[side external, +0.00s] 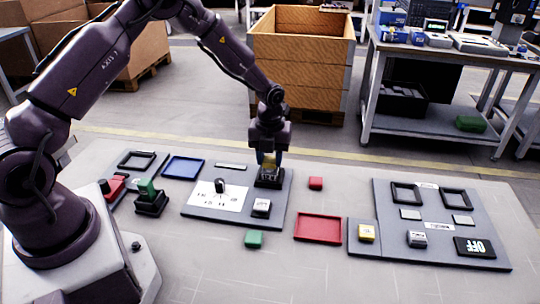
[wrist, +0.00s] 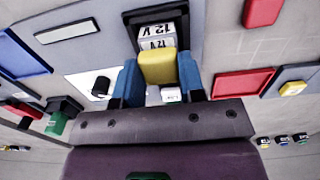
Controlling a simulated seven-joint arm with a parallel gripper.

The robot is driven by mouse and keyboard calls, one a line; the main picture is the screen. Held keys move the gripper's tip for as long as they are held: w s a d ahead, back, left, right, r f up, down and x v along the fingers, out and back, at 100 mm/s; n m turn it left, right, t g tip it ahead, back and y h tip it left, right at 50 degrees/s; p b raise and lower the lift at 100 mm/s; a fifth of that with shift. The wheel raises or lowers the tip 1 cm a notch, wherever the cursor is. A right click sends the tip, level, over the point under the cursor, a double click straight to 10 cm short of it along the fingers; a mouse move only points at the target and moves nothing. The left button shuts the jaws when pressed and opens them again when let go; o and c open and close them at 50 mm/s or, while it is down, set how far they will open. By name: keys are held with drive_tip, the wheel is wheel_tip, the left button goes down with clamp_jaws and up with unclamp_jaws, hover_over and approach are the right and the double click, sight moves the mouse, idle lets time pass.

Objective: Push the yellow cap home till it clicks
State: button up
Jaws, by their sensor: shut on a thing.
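The yellow cap (wrist: 158,68) is between the blue fingers of my gripper (wrist: 160,82), which is shut on it. It also shows at the fingertips in the side external view (side external: 269,160). Just beyond the cap in the wrist view is a black holder (wrist: 160,18) with white faces marked "12 V"; the same holder (side external: 269,180) sits right below my gripper (side external: 269,158) in the side external view. The cap's lower end is hidden, so I cannot tell how deep it sits or whether it touches.
A grey panel (side external: 232,213) carries a black knob (side external: 220,186) and a white-topped switch (side external: 261,208). A red tray (side external: 318,228), red block (side external: 315,183) and green block (side external: 254,239) lie nearby. Another yellow-topped part (side external: 366,233) sits on the right panel.

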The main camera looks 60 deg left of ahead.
drive_tip(key=shift+f, duration=0.75)
idle(1.2)
drive_tip(key=o, duration=1.1)
drive_tip(key=shift+r, duration=0.1)
wheel_tip(320, 180, up, 13)
drive_tip(key=shift+f, duration=0.1)
